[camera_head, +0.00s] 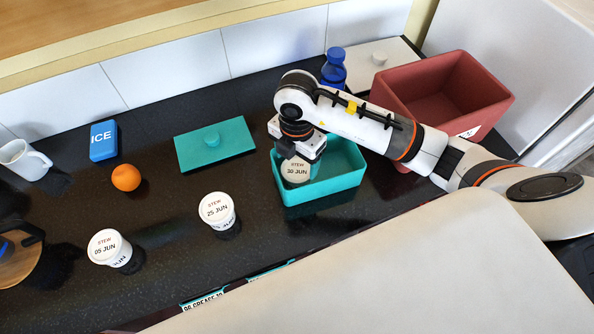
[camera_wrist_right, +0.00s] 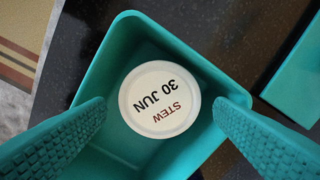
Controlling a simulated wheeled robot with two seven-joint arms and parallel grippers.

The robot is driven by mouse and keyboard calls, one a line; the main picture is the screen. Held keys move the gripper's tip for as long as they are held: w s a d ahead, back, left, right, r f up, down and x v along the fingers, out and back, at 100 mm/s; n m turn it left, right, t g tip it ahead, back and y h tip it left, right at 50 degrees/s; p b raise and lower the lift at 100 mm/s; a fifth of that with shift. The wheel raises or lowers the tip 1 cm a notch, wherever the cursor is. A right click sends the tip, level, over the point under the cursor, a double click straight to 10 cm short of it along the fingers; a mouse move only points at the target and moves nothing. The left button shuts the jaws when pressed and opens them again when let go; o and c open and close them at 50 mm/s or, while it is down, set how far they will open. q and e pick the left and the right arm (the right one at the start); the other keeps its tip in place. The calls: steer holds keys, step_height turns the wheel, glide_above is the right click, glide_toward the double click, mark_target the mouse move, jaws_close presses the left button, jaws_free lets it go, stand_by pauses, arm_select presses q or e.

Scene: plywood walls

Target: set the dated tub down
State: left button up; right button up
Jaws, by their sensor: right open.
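The white tub marked "STEW 30 JUN" (camera_head: 296,169) stands inside the teal open box (camera_head: 333,192), towards its left end. In the right wrist view the tub's round lid (camera_wrist_right: 160,100) shows from above, inside the teal walls (camera_wrist_right: 187,50). My right gripper (camera_head: 297,150) is right above this tub, partly covering it in the head view. In the wrist view its teal fingers (camera_wrist_right: 165,110) are spread apart, one on each side of the lid, with gaps between. Two more stew tubs stand on the counter, "25 JUN" (camera_head: 217,210) and "05 JUN" (camera_head: 108,246). My left gripper is not seen.
A red bin (camera_head: 440,92) and a blue bottle (camera_head: 334,68) stand behind. An orange (camera_head: 126,177), blue ICE pack (camera_head: 103,140) and white mug (camera_head: 24,160) are at left.

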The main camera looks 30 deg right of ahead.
mark_target(297, 169)
step_height(297, 169, up, 6)
steer(key=shift+f, duration=0.25)
stand_by(0.5)
